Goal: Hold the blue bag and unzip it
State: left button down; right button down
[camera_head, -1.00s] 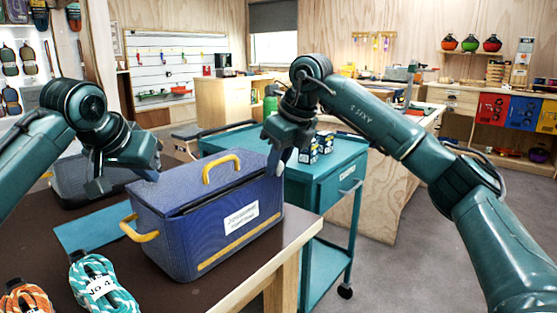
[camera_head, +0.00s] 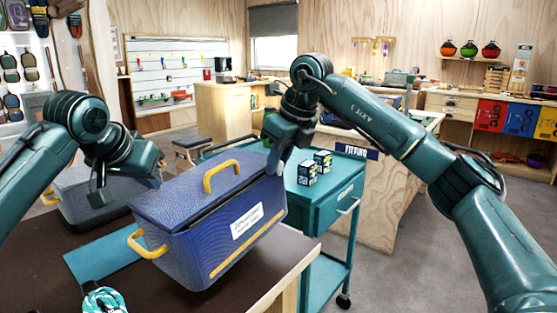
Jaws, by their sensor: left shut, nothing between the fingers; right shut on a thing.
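The blue bag (camera_head: 215,231) is a boxy bag with yellow handles and a white label, over the brown table. It looks tilted, its right end higher. Its lid lies over the top, and a dark gap shows under the lid's front edge toward the right. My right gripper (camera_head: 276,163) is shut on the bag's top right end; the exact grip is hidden. My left gripper (camera_head: 150,182) is shut and empty at the bag's back left top edge; I cannot tell whether it touches. I cannot make out the zip pull.
The brown table (camera_head: 130,284) holds a teal mat (camera_head: 97,254), a teal-white rope (camera_head: 101,300) at the front edge and a grey case (camera_head: 88,188) behind. A teal cart (camera_head: 322,205) with two small boxes (camera_head: 315,168) stands to the right. Open floor lies beyond it.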

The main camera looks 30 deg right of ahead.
jog(key=c, duration=1.2)
grip_release()
jog(key=shift+r, duration=0.1)
pick_arm(q)
jog(key=shift+r, duration=0.1)
pick_arm(e)
jog(key=shift+r, duration=0.15)
